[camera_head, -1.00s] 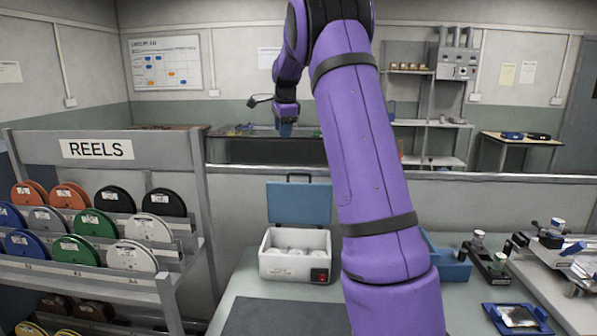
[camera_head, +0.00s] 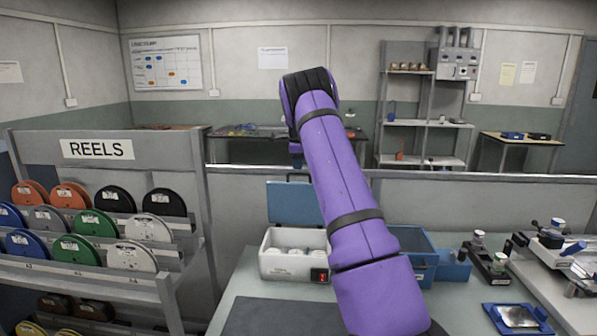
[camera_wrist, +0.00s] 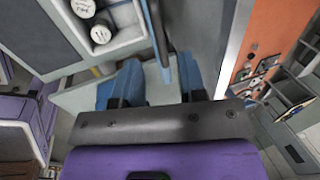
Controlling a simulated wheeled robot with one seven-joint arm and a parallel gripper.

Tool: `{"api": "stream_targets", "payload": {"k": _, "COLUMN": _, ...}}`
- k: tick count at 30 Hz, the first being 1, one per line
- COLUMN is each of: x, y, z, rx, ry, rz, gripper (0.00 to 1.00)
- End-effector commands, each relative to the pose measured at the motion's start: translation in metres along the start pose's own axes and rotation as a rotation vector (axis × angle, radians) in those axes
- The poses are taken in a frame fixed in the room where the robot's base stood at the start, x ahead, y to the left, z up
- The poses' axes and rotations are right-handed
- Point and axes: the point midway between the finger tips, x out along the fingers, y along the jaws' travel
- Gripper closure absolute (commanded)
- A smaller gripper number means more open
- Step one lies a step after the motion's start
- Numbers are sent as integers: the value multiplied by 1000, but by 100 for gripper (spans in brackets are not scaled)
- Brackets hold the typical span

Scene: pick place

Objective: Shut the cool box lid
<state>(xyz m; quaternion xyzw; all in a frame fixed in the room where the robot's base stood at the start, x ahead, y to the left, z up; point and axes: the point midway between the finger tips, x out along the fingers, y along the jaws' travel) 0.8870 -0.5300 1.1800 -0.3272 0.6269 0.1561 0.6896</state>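The cool box (camera_head: 283,269) is white, with a red switch at its front right corner, and stands on the bench left of my arm. Its blue lid (camera_head: 292,203) stands open, upright at the back, with its right side behind my arm. White round containers (camera_head: 290,250) sit inside. In the head view my gripper is hidden behind my arm. In the wrist view the fingers of my gripper (camera_wrist: 160,85) are blue, apart, with nothing seen between them. The box's pale rim (camera_wrist: 122,42) and white containers (camera_wrist: 92,20) show at the upper left there.
A reel rack (camera_head: 100,190) stands at the left. A dark mat (camera_head: 270,318) lies in front of the box. A blue bin (camera_head: 416,245) stands right of my arm, beside small fixtures (camera_head: 490,258). A low wall (camera_head: 480,190) runs behind the bench.

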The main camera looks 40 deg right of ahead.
Motion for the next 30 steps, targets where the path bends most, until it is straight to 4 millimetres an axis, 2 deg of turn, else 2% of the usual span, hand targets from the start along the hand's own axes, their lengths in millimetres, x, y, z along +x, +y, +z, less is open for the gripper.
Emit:
{"api": "stream_targets", "payload": {"k": 3, "x": 20, "y": 0, "z": -1, "rx": 1, "ry": 1, "rz": 1, "gripper": 62}}
{"api": "stream_targets", "payload": {"k": 9, "x": 38, "y": 0, "z": -1, "rx": 0, "ry": 0, "rz": -1, "gripper": 62}}
{"api": "stream_targets", "payload": {"k": 20, "x": 43, "y": 0, "z": 0, "rx": 0, "ry": 0, "rz": -1, "gripper": 62}}
{"api": "stream_targets", "payload": {"k": 22, "x": 43, "y": 0, "z": 0, "rx": 0, "ry": 0, "rz": -1, "gripper": 73}}
{"api": "stream_targets", "payload": {"k": 25, "x": 43, "y": 0, "z": 0, "rx": 0, "ry": 0, "rz": -1, "gripper": 96}}
{"api": "stream_targets", "payload": {"k": 26, "x": 43, "y": 0, "z": 0, "rx": 0, "ry": 0, "rz": -1, "gripper": 100}}
{"api": "stream_targets", "payload": {"k": 30, "x": 43, "y": 0, "z": 0, "rx": 0, "ry": 0, "rz": -1, "gripper": 100}}
